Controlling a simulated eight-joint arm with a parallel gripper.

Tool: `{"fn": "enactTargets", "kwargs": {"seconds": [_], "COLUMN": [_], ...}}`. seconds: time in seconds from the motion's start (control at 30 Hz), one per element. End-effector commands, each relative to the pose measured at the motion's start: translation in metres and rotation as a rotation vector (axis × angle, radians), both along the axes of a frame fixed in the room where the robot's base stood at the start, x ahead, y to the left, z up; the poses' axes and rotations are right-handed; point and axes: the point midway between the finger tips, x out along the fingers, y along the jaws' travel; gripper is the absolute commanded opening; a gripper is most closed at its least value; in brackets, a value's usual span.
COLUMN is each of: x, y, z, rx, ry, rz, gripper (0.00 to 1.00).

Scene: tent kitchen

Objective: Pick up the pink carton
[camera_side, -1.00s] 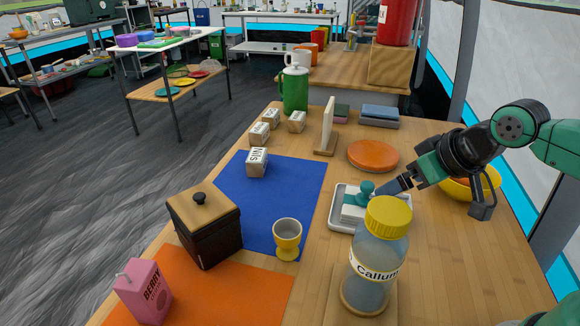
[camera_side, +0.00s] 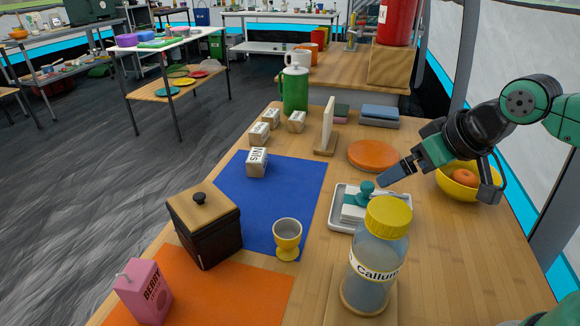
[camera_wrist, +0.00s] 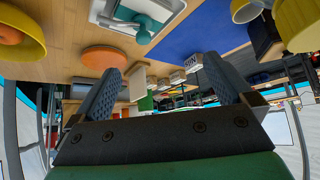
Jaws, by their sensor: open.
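The pink carton (camera_side: 146,292), labelled "BERRY", stands upright at the front left corner of the table, on or at the edge of the orange mat (camera_side: 240,288). It has a small straw or spout on top. I cannot make it out in the wrist view. My gripper (camera_side: 392,180) is far from it, above the right side of the table near the butter dish. In the wrist view my gripper (camera_wrist: 166,88) shows two fingers spread apart with nothing between them.
A bottle with a yellow lid (camera_side: 388,205) stands at the front, with the butter dish (camera_side: 336,219) behind it. A yellow egg cup (camera_side: 288,238) and dark box (camera_side: 215,238) stand between my gripper and the carton. A fruit bowl (camera_side: 452,187) is at the right. The blue mat (camera_side: 290,190) is mostly clear.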

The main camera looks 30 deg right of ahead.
Motion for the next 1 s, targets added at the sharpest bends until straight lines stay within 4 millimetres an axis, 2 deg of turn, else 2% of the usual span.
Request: {"fn": "enactTargets", "kwargs": {"seconds": [0.13,0.17,0.47,0.57,0.67,0.73,0.9,1.0], "x": [0.000,0.004,0.052,0.066,0.077,0.079,0.068,0.057], "y": [0.000,0.006,0.086,0.123,0.173,0.212,0.303,0.340], "z": [0.028,0.029,0.040,0.042,0.042,0.041,0.031,0.018], "rx": [0.000,0.004,0.059,0.085,0.122,0.155,0.237,0.274], "ry": [0.000,-0.009,-0.146,-0.204,-0.276,-0.333,-0.463,-0.521], "rz": [0.000,0.025,0.324,0.440,0.573,0.672,0.872,0.948], "gripper": [1.00,1.00,1.00,1.00,1.00,1.00,1.00,1.00]}}
